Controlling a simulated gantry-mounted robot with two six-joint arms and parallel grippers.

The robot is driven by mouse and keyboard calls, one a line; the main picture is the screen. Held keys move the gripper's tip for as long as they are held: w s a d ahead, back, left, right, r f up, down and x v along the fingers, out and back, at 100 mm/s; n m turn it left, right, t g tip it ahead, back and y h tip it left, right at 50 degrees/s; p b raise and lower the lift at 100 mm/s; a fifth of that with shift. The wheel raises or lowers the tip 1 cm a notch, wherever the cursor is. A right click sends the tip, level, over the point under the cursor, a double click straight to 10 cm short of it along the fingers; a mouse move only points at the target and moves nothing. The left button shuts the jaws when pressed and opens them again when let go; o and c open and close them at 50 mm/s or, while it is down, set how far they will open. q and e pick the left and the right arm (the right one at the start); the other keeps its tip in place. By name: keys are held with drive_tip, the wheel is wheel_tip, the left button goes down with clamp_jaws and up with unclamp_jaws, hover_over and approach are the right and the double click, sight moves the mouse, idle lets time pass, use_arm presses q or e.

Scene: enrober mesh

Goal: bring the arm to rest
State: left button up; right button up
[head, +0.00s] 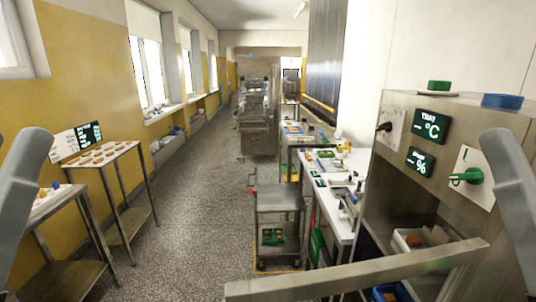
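Grey links of my two arms show at the left and right edges of the head view. Neither gripper shows in the picture, so I cannot see what either one holds or touches. A steel cabinet (398,122) with dark display panels and a green rotary handle (465,176) stands at the right, partly behind my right arm link. Its open lower bay holds a white bin (410,240).
A pale bar (350,272) crosses the lower right foreground. A steel cart (278,200) stands beside a cluttered white worktable (334,217). At the left is a steel table (124,149) with brown pieces. The speckled floor (195,215) between is clear.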

use_arm(q)
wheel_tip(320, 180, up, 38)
drive_tip(key=p, duration=3.5)
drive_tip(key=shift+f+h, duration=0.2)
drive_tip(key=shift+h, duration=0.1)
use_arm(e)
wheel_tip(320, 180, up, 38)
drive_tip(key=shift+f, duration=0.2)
use_arm(q)
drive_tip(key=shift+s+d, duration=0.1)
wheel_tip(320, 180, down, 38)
drive_tip(key=b, duration=3.8)
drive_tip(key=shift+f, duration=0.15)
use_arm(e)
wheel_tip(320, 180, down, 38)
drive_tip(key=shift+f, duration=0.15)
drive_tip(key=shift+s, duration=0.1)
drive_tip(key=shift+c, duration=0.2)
